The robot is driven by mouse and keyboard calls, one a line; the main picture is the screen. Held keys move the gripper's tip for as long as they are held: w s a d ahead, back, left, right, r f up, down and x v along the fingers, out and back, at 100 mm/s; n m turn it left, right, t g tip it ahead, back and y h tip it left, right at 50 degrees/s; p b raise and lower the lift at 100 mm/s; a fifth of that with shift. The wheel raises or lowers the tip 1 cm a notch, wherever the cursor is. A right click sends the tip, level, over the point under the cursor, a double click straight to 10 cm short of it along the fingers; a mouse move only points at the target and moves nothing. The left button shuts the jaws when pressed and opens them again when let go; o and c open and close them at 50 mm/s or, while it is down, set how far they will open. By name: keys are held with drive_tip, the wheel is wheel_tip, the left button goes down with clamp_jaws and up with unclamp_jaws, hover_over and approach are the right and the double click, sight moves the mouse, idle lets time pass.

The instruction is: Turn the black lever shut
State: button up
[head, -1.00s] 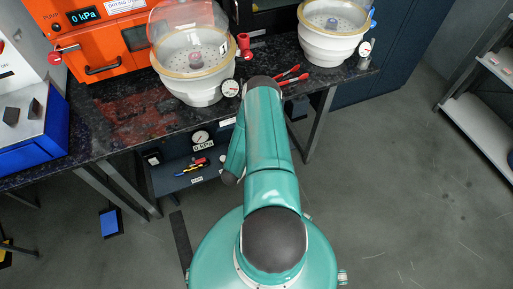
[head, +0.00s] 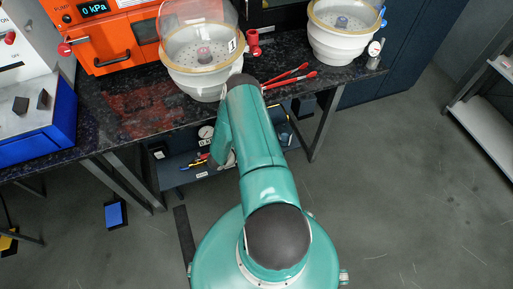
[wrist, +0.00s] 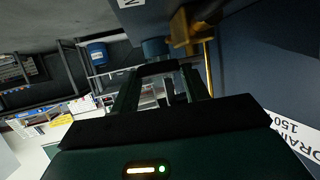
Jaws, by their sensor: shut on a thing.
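My gripper (wrist: 162,88) shows in the wrist view, its two dark fingers reaching forward from the palm. It is shut on a dark, narrow piece, which I take to be the black lever (wrist: 169,90); its shape is mostly lost in shadow between the fingers. A yellow fitting with a pipe (wrist: 188,32) and a blue-green round part (wrist: 155,47) stand just beyond the fingertips. In the head view my own arm hides the gripper and the lever, so I cannot tell the lever's angle there.
The dark bench (head: 130,108) carries an orange oven (head: 105,35), a large glass-lidded white vessel (head: 195,82) and a second white vessel (head: 335,48). Red-handled tools (head: 290,77) lie between them. A shelf (head: 185,172) is below. Floor at right is clear.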

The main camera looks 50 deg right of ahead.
drive_tip(key=shift+d+r, duration=0.1)
drive_tip(key=o, duration=1)
drive_tip(key=v, duration=1.4)
drive_tip(key=shift+w, duration=0.1)
drive_tip(key=shift+c, duration=0.3)
